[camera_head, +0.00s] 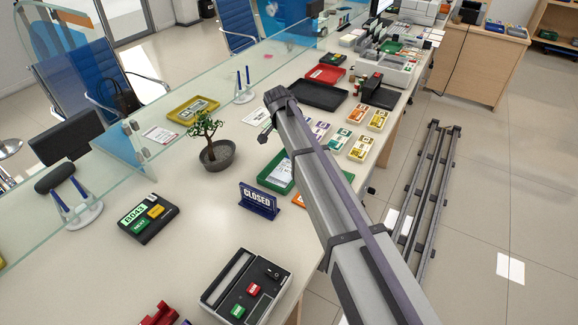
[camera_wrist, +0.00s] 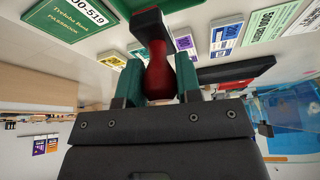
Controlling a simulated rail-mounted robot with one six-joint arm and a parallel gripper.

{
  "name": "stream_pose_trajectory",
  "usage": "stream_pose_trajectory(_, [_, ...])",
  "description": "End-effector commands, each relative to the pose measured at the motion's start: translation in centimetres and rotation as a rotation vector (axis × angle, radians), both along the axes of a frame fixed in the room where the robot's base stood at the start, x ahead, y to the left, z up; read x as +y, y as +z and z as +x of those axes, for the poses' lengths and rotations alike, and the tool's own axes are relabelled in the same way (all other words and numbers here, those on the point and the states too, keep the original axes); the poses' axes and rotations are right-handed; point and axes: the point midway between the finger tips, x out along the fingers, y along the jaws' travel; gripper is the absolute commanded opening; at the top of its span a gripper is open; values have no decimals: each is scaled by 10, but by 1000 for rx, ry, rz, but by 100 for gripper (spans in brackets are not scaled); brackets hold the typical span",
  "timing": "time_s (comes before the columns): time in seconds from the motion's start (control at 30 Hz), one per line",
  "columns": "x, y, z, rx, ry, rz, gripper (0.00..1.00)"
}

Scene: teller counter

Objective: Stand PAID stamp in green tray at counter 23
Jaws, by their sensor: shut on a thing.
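My gripper (camera_wrist: 158,82) is shut on a stamp (camera_wrist: 159,70) with a dark red, bulb-shaped handle. The handle sits between the two green fingers in the wrist view, and the stamp's dark base is at the top edge. I cannot read any word on it. In the head view my arm hides the stamp and most of the gripper (camera_head: 267,131). A green tray (camera_head: 266,182) with a pale paper in it lies on the counter, partly hidden behind my arm. A second green tray (camera_head: 390,47) lies far back. No counter number is readable.
A potted tree (camera_head: 214,155) and a blue CLOSED sign (camera_head: 258,198) stand left of my arm. Banknote bundles (camera_head: 359,148) lie right of it. Black (camera_head: 318,96) and red (camera_head: 326,74) trays lie beyond. A glass screen (camera_head: 190,85) runs along the counter's left side.

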Motion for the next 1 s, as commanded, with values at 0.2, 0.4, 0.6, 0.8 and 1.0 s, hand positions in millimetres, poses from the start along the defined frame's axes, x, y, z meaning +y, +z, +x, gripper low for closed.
stream_pose_trajectory(0.2, [0, -50, 0, 0, 1, 0, 4])
stream_pose_trajectory(0.4, [0, -69, 0, 0, 2, 2, 4])
stream_pose_trajectory(0.6, [0, -84, 0, 0, 3, 1, 1])
stream_pose_trajectory(0.8, [0, -83, 0, 0, 3, 1, 34])
stream_pose_trajectory(1.0, [0, -82, 0, 0, 3, 1, 53])
